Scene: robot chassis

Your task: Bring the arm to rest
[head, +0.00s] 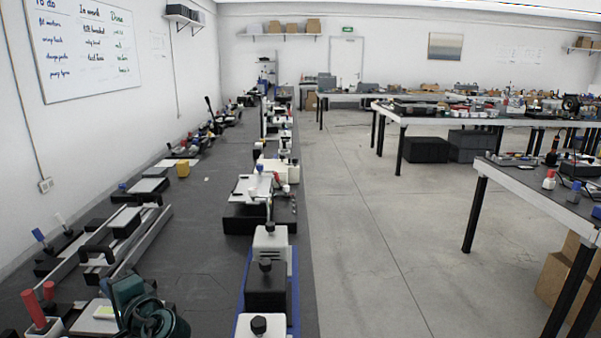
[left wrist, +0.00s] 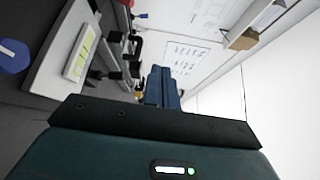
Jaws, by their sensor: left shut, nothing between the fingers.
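My left gripper (head: 128,290) shows at the bottom left of the head view as a dark teal and black shape above the near end of the left bench. Its fingertips are hard to make out there. In the left wrist view the two blue fingers (left wrist: 160,80) are together, with nothing held between them. They point toward the wall with the whiteboard. My right gripper is in neither view.
The long dark bench (head: 205,215) runs along the left wall, crowded with metal rails (head: 145,240), clamps and small fixtures. A whiteboard (head: 85,45) hangs above it. The grey floor (head: 370,230) is clear between this bench and the right-hand tables (head: 520,185).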

